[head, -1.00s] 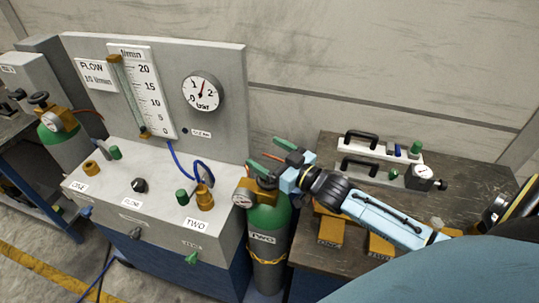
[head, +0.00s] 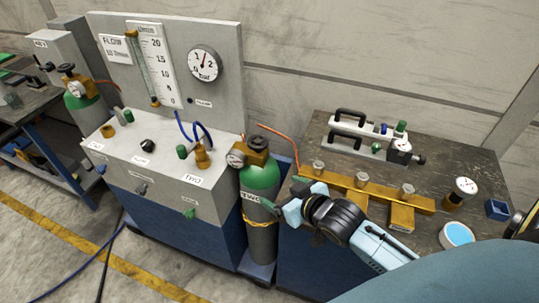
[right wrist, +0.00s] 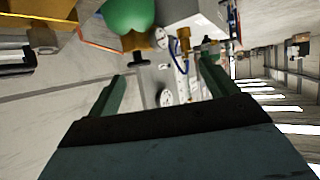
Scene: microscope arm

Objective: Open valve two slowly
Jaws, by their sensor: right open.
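The green and grey gas cylinder labelled TWO (head: 262,178) stands upright right of the panel bench. Its brass valve (head: 257,151) is on top, with a round gauge (head: 236,158) on its left. I cannot tell how far the valve is turned. My right gripper (head: 284,196) is open, beside and below the valve, in front of the cylinder's right side. In the right wrist view, the open fingers (right wrist: 160,88) have nothing between them, and the green cylinder top (right wrist: 127,14) and brass valve (right wrist: 137,41) show beyond them. My left gripper is not in view.
The flow panel (head: 225,105) carries a tube scale (head: 154,65) and bar dial (head: 205,63). Another green cylinder (head: 85,100) stands at left. The dark table (head: 455,150) at right holds a brass manifold (head: 345,184), a gauge block (head: 375,138) and a blue-topped dish (head: 457,234).

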